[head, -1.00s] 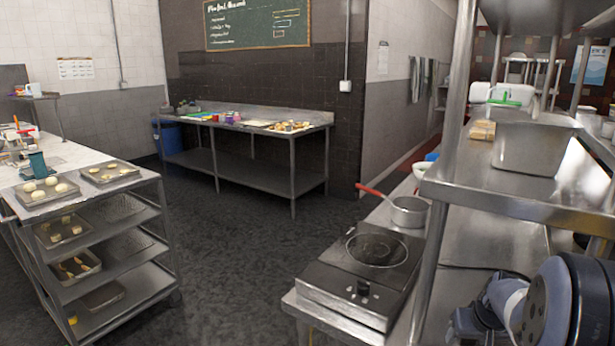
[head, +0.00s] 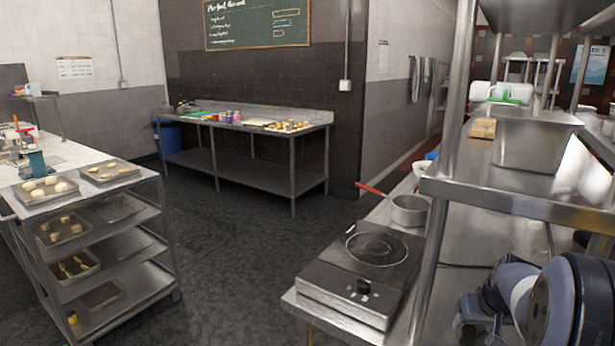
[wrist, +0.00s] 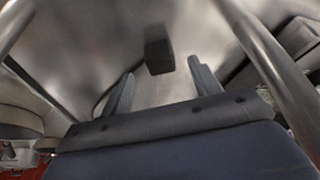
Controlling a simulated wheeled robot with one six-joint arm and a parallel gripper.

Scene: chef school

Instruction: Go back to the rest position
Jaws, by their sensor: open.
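My gripper (wrist: 162,88) is open in the wrist view, its two dark fingers apart with nothing held between them. Beyond the fingertips is a grey metal surface with a small dark block (wrist: 158,57), apart from the fingers; I cannot tell what it is. In the head view my arm shows at the lower right, folded low by the steel shelf unit (head: 520,200). I cannot make out the fingers clearly there.
A hot plate (head: 362,270) and a red-handled saucepan (head: 408,211) stand on the counter left of my arm. Shelf posts, one of them (wrist: 265,60) close in the wrist view, flank the gripper. A tray rack (head: 110,240) stands at left; the dark floor (head: 235,270) between is clear.

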